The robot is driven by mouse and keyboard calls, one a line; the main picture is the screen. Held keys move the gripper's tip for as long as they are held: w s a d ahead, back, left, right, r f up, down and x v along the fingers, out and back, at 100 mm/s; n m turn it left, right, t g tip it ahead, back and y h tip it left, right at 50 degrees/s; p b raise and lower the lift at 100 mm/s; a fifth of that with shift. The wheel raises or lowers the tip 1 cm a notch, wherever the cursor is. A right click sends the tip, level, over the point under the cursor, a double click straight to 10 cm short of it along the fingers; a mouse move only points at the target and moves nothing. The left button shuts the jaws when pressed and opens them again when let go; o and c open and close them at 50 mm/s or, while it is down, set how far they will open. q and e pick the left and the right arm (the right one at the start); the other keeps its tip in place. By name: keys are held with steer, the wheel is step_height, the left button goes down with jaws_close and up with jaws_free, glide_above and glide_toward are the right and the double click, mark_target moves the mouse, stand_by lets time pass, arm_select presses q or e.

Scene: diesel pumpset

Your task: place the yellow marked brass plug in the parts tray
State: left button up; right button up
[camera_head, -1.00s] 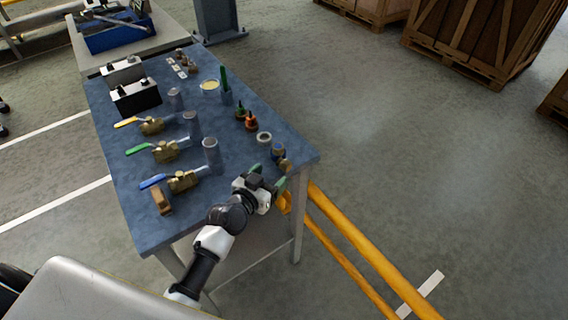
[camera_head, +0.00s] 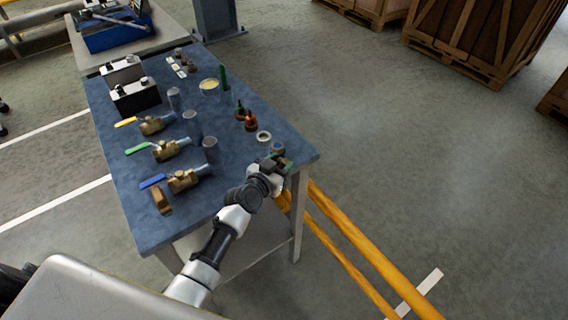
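My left gripper (camera_head: 277,160) is at the table's near right corner, with its green-tipped fingers close around or beside a small blue-topped fitting (camera_head: 278,148). The hand hides part of this spot, and I cannot tell whether the fingers touch or grip anything. A small brass piece seen beside that fitting earlier is now hidden. Several small brass-coloured plugs (camera_head: 187,60) stand at the far end beside white cards; no yellow mark is clear on them. A blue open tray (camera_head: 112,40) on the bench behind may be the parts tray. My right gripper is not in view.
The blue-topped table (camera_head: 229,190) holds valves with yellow, green and blue handles (camera_head: 152,181), grey cylinders (camera_head: 210,150), a pale ring (camera_head: 264,137), orange and green fittings (camera_head: 250,121) and black boxes (camera_head: 136,97). Yellow rails (camera_head: 350,230) run beside it.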

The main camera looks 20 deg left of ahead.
arm_select(q)
steer(key=c, duration=0.7)
